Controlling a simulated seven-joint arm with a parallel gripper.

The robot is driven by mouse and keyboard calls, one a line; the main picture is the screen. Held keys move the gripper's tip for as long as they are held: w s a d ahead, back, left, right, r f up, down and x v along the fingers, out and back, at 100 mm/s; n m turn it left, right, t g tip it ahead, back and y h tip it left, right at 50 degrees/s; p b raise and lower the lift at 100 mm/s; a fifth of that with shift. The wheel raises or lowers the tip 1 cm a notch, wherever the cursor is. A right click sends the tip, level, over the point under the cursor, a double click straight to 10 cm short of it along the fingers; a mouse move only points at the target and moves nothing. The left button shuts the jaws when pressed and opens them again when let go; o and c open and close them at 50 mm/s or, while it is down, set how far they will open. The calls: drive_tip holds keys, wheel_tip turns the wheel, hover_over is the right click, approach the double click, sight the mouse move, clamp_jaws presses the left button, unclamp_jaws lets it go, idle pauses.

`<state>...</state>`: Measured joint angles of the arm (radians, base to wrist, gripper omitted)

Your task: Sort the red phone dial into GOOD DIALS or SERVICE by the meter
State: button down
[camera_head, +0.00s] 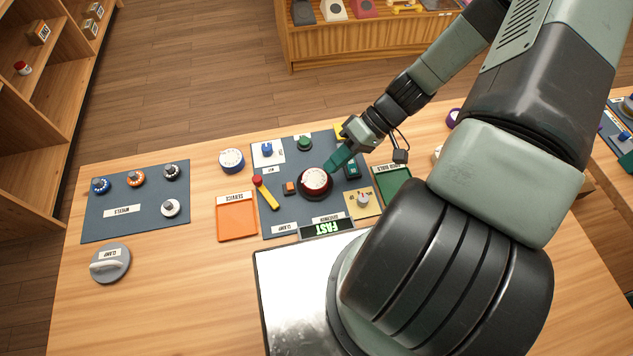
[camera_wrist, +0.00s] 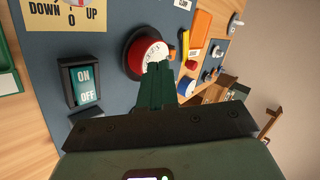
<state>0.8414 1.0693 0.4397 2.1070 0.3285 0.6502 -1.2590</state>
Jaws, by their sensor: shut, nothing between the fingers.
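The red phone dial (camera_head: 315,179) with a white centre sits on a dark round base on the blue-grey mat; it also shows in the wrist view (camera_wrist: 147,53). My gripper (camera_head: 332,163) is shut and empty, its green fingertips at the dial's edge in the wrist view (camera_wrist: 158,68). I cannot tell whether they touch it. The meter (camera_head: 327,228) shows green letters reading FAST, upside down in the head view. The orange SERVICE tray (camera_head: 236,222) is empty, left of the mat. The green GOOD DIALS tray (camera_head: 391,184) lies right of it, partly hidden by my arm.
An ON/OFF rocker switch (camera_wrist: 84,83) and a DOWN 0 UP knob plate (camera_head: 362,203) are beside the dial. A clamp weight (camera_head: 110,263) and a WHEELS mat (camera_head: 120,215) stand further left.

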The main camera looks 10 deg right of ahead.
idle(0.8)
drive_tip(key=c, duration=1.5)
unclamp_jaws()
drive_tip(key=shift+r, duration=0.3)
drive_tip(key=o, duration=1.2)
wheel_tip(320, 180, up, 14)
drive_tip(key=w+a+n+g+h, duration=0.1)
drive_tip(key=a+n+h, duration=0.1)
drive_tip(key=n+h, duration=0.2)
drive_tip(key=n, duration=0.3)
drive_tip(key=shift+n+h, duration=0.3)
drive_tip(key=shift+h, duration=0.1)
drive_tip(key=o, duration=0.3)
drive_tip(key=s+a+r+n+h, duration=0.2)
drive_tip(key=s+r+n+h, duration=0.1)
drive_tip(key=r, duration=0.8)
drive_tip(key=shift+s+a+n+h, duration=0.2)
drive_tip(key=shift+a+n+h, duration=0.15)
drive_tip(key=shift+n+h, duration=0.55)
drive_tip(key=x, duration=0.9)
drive_tip(key=shift+f+n, duration=0.3)
drive_tip(key=shift+a+r, duration=0.15)
drive_tip(key=v, duration=0.9)
drive_tip(key=shift+r, duration=0.45)
